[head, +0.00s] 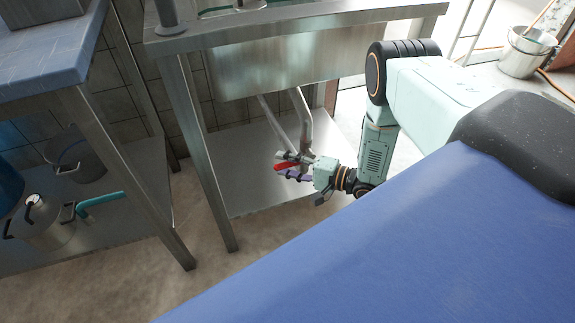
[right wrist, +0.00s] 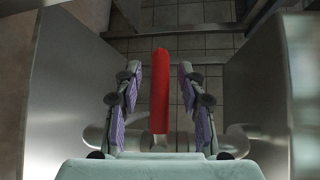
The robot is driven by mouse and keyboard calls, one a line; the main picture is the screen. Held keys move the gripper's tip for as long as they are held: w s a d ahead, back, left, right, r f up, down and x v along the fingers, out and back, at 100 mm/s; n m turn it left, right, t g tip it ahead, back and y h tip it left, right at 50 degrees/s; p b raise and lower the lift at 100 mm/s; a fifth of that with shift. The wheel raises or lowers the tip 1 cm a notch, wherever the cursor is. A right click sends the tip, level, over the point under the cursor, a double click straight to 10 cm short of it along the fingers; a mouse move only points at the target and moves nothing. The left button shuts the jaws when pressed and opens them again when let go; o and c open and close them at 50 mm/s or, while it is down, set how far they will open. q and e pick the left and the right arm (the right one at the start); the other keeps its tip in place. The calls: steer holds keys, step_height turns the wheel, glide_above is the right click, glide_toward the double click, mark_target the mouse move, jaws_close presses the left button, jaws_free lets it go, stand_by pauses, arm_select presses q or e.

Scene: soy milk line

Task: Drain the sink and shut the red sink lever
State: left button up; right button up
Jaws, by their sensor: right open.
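The red sink lever (head: 285,166) is on the drain pipe (head: 304,110) under the steel sink (head: 270,62). In the right wrist view the lever (right wrist: 160,90) stands upright in the picture, between the two purple-padded fingers of my right gripper (right wrist: 160,100). There is a visible gap between the lever and the fingers on both sides, so the gripper is open around it and not closed on it. In the head view my right gripper (head: 295,172) reaches in from the right, under the basin. The inside of the sink is mostly out of view. My left gripper is not in view.
A steel lower shelf (head: 245,190) lies below the basin, with a table leg (head: 200,150) at its left. On the left, a blue-topped table (head: 45,65) has a metal canister (head: 42,222) on its shelf. A metal bucket (head: 525,52) stands at the upper right.

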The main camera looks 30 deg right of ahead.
jaws_close()
stand_by(0.3)
stand_by(0.4)
